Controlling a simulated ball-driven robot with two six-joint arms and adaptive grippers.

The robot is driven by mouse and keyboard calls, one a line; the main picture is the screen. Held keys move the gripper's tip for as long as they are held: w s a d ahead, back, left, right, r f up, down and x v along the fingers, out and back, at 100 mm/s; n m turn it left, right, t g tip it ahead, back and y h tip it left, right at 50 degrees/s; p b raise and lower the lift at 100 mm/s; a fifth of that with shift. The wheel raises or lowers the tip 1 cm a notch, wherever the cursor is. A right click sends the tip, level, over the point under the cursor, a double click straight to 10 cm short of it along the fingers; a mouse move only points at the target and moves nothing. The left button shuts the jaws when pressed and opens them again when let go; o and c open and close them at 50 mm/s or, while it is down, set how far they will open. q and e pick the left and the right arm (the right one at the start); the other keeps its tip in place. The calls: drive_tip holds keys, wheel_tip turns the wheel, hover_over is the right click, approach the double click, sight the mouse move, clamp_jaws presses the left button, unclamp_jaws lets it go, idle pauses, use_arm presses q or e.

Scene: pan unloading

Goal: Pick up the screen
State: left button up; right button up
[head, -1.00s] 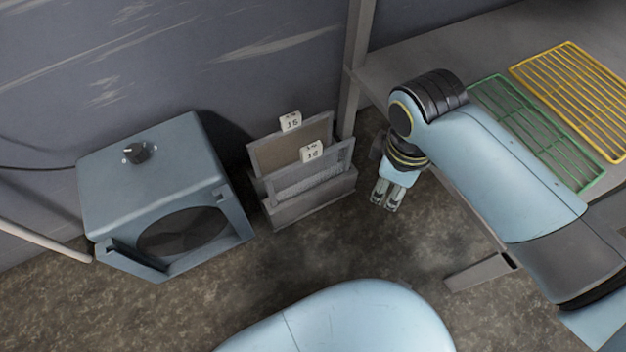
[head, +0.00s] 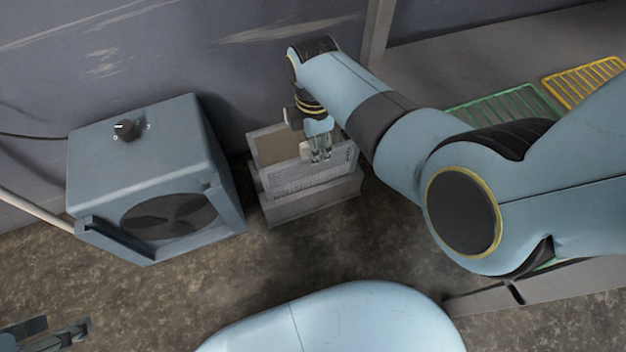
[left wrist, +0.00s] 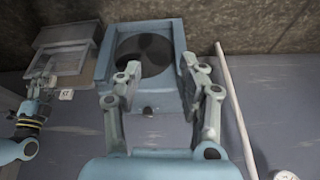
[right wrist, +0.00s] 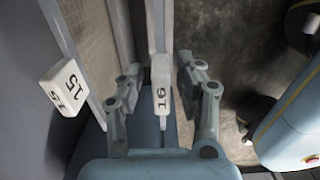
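The front screen (head: 310,175) is a grey-framed mesh panel standing upright in a grey rack (head: 315,202). In the right wrist view its white tag marked 16 (right wrist: 162,99) lies between my right fingers. My right gripper (head: 321,157) is at the top edge of this screen. The right wrist view shows this gripper (right wrist: 160,75) open, one finger on each side of the frame, with gaps visible. A second, brown-faced screen (head: 282,146) stands behind; its tag marked 15 (right wrist: 65,88) is left of my right gripper. My left gripper (head: 75,335) is open and empty, far from the rack.
A blue box fan (head: 140,155) with a black knob stands left of the rack. A bench at the right holds a green grate (head: 505,108) and a yellow grate (head: 580,82). A pale pipe (head: 35,213) runs along the left wall. The floor in front is clear.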

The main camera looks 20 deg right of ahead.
sight(312, 176)
drive_tip(key=shift+f, duration=0.4)
drive_tip(key=shift+s+a+f+b, duration=0.1)
drive_tip(key=shift+f+b, duration=0.5)
drive_tip(key=shift+s+a+f+b, duration=0.1)
drive_tip(key=shift+f+b, duration=0.5)
use_arm(q)
wheel_tip(312, 176, down, 6)
drive_tip(key=w+t+b, duration=0.1)
drive_tip(key=t+b, duration=0.1)
drive_tip(key=t, duration=0.4)
drive_tip(key=shift+w+d+f, duration=0.15)
drive_tip(key=shift+d+f, duration=0.05)
use_arm(e)
wheel_tip(312, 176, down, 2)
drive_tip(key=shift+w+f, duration=0.1)
drive_tip(key=shift+f, duration=0.15)
use_arm(q)
drive_tip(key=shift+r, duration=0.1)
use_arm(e)
clamp_jaws()
